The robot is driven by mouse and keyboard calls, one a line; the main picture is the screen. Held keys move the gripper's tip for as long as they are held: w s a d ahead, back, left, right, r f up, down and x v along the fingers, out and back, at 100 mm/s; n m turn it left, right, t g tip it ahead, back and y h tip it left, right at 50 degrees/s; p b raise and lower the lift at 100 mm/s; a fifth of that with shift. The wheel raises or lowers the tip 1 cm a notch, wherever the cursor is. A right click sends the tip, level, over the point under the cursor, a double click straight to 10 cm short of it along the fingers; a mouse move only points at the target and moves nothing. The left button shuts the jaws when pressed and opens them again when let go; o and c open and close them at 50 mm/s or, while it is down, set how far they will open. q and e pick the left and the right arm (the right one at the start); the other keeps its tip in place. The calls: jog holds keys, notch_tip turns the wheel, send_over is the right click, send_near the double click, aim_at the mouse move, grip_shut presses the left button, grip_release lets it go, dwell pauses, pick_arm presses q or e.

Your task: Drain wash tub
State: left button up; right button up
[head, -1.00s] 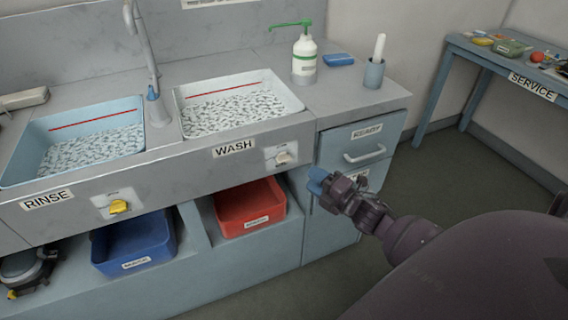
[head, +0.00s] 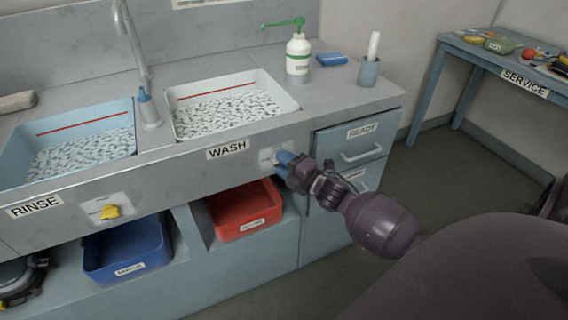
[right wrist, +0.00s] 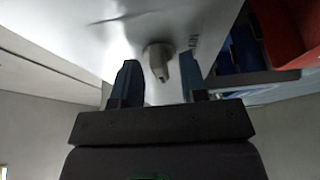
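The white wash tub (head: 289,100) is set in the counter, with rippled water and a red line on its back wall. The WASH label (head: 228,149) is on the panel below it. The wash drain knob sits on a plate right of the label; my gripper partly hides it in the head view. In the right wrist view the grey knob (right wrist: 158,60) stands between the fingertips. My right gripper (head: 283,160) has blue fingertips at the knob; in the right wrist view the fingers (right wrist: 157,82) are apart, with gaps at the knob's sides. My left gripper is not in view.
The blue rinse tub (head: 20,155) has its own yellow knob (head: 110,212). A red bin (head: 262,232) and a blue bin (head: 95,268) stand on the shelf below. The READY drawer handle (head: 362,155) projects near my right arm. A soap bottle (head: 298,57) stands behind.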

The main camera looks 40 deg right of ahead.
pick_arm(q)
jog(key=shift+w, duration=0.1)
pick_arm(e)
jog(key=shift+c, duration=0.4)
grip_shut()
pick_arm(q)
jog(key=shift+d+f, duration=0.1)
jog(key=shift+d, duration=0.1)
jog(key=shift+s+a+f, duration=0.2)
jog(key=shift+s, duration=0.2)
pick_arm(e)
jog(key=shift+a+f+m+t+h, duration=0.1)
jog(key=shift+m+t+h, duration=0.65)
jog(key=shift+m, duration=1.8)
jog(key=shift+a+f+m+t+h, duration=0.1)
jog(key=shift+m+t+h, duration=0.6)
jog(key=shift+m, duration=1.9)
jog(key=shift+f+m+t+h, duration=0.1)
jog(key=shift+m+t+h, duration=0.6)
jog(key=shift+m, duration=1.85)
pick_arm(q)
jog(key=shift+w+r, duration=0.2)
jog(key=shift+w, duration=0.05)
